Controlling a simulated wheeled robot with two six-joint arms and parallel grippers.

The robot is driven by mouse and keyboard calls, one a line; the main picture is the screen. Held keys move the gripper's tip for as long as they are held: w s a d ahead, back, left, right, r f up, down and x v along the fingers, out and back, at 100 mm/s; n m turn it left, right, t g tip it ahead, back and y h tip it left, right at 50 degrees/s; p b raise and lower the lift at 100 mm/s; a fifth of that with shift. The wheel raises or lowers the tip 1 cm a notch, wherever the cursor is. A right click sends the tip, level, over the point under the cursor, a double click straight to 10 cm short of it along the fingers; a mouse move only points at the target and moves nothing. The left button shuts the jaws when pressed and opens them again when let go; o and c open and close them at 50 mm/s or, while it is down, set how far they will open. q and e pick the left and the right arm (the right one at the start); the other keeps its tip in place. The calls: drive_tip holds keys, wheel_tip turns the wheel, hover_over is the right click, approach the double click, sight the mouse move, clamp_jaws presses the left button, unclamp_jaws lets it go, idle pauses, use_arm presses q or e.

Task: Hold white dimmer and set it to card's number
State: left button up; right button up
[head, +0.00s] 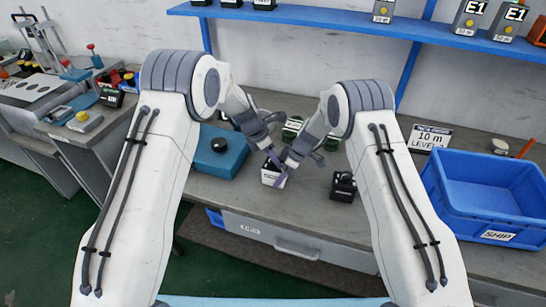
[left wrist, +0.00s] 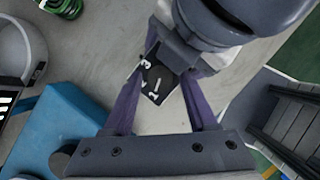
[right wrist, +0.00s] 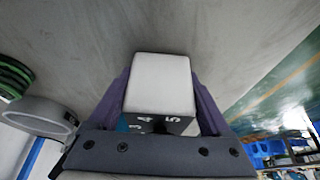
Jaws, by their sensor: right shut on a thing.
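The white dimmer (head: 271,178) is held above the front of the bench. In the right wrist view its white body (right wrist: 160,85) sits between the purple fingers of my right gripper (right wrist: 160,100), which is shut on it. Its black face with white numerals shows at the body's lower edge. My left gripper (head: 266,147) is just above the dimmer. In the left wrist view its fingers stand apart on either side of the black numbered dial (left wrist: 157,82), where a white pointer line shows; the setting is unclear. The card (head: 430,137) reads 10 m and LEVEL; its level number cannot be read.
A black device (head: 343,187) stands to the right of the dimmer. Green coils (head: 291,129) lie behind. A blue box with a black knob (head: 221,152) is at left, and a blue SHIP tote (head: 490,197) at right. A blue shelf (head: 330,20) runs above.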

use_arm(q)
clamp_jaws()
drive_tip(key=shift+m, duration=0.3)
drive_tip(key=m, duration=0.1)
drive_tip(key=m+g, duration=0.1)
drive_tip(key=m, duration=0.1)
drive_tip(key=m+g, duration=0.1)
drive_tip(key=m, duration=0.1)
drive_tip(key=shift+w+h, duration=0.25)
drive_tip(key=shift+h, duration=0.05)
drive_tip(key=m+g, duration=0.2)
drive_tip(key=m, duration=0.3)
drive_tip(key=shift+w, duration=0.1)
drive_tip(key=shift+o, duration=2.2)
unclamp_jaws()
drive_tip(key=shift+y, duration=0.4)
